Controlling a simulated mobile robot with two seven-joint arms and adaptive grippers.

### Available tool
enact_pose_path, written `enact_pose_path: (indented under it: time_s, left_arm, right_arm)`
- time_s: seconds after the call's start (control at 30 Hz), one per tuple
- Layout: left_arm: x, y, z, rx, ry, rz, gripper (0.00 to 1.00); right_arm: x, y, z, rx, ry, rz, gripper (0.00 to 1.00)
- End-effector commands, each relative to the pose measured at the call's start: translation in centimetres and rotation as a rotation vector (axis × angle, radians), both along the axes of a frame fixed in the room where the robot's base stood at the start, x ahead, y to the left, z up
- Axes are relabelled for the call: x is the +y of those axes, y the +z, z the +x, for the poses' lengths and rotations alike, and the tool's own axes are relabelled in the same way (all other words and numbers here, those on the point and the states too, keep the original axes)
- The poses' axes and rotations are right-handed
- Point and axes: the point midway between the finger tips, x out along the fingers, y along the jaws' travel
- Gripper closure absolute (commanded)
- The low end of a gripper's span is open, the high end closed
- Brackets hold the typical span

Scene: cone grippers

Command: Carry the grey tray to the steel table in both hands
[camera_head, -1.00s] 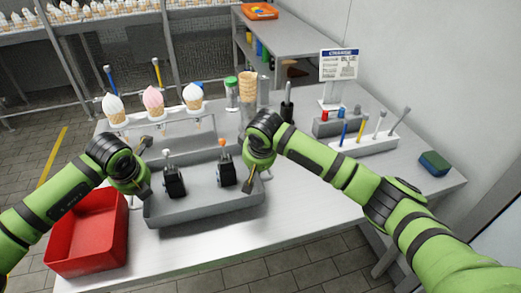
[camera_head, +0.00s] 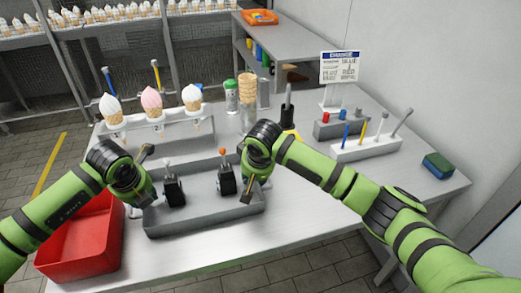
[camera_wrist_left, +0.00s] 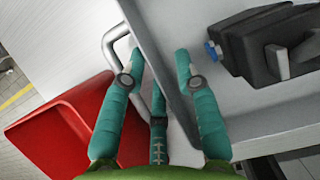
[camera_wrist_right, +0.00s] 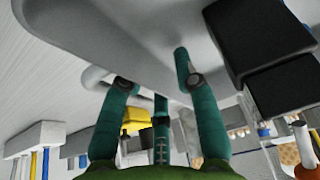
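The grey tray (camera_head: 205,221) is on or just above the worktable, holding two black devices, one with a white knob (camera_head: 174,188) and one with an orange knob (camera_head: 227,179). My left gripper (camera_head: 146,198) is at its left end. In the left wrist view its fingers (camera_wrist_left: 160,60) are on either side of the tray wall, by a metal handle. My right gripper (camera_head: 249,191) is at the right end; in the right wrist view its fingers (camera_wrist_right: 154,68) also straddle the wall. Both look closed on the tray, though exact finger contact is hard to see.
A red bin (camera_head: 82,240) stands close to the tray's left. A steel table (camera_head: 290,34) with an orange tray stands at the back. The front right tabletop is clear.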

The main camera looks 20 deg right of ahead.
Motion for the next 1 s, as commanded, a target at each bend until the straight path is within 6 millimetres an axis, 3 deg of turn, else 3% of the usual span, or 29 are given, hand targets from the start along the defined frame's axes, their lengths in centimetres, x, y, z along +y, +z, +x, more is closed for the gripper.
enact_pose_path:
  time_s: [0.5, 0.77, 1.0]
  left_arm:
    - [0.0, 9.1, -3.7, -0.003, -0.001, -0.002, 0.69]
    - [0.0, 10.6, -4.4, 0.001, 0.0, -0.001, 0.69]
    - [0.0, 10.6, -4.4, 0.001, 0.0, -0.001, 0.69]
  right_arm:
    - [-0.2, 0.0, 0.0, 0.001, -0.004, -0.004, 0.69]
    - [-0.2, 0.6, -0.1, -0.001, -0.003, -0.003, 0.69]
    - [-0.2, 4.6, -1.8, -0.005, -0.002, -0.002, 0.69]
